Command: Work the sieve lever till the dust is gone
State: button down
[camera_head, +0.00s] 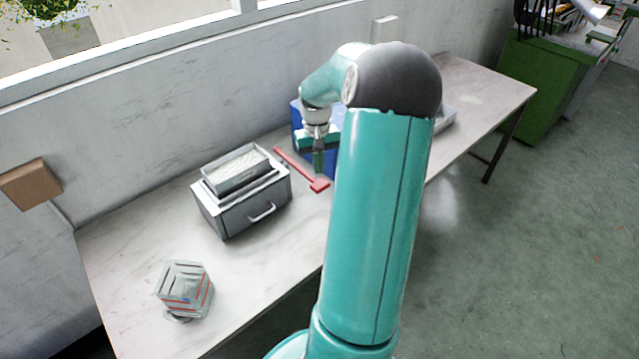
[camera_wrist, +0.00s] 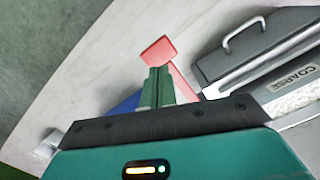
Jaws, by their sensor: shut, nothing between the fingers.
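The sieve (camera_head: 240,190) is a grey box on the table with a drawer handle on its front. An open top tray (camera_head: 236,170) on it holds pale granular material. In the wrist view the sieve's side (camera_wrist: 262,45) is at the upper right, with a label reading "COARSE". A red lever (camera_head: 300,168) reaches out from the sieve's right side and ends in a flat red paddle, which shows in the wrist view (camera_wrist: 158,51). My gripper (camera_head: 318,163) is shut and empty beside the lever. In the wrist view its green fingertips (camera_wrist: 158,75) overlap the paddle's near edge; I cannot tell whether they touch.
A blue bin (camera_head: 298,118) stands behind my gripper. A small slotted crate (camera_head: 186,288) with red and blue marks stands at the table's front left. A brown box (camera_head: 30,184) is at the wall on the far left. Bare table (camera_head: 130,245) lies left of the sieve.

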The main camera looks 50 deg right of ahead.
aim_at(319, 181)
jog(key=shift+s+f, duration=0.2)
jog(key=shift+f, duration=1.15)
jog(key=shift+a+f, duration=0.1)
jog(key=shift+f, duration=2.15)
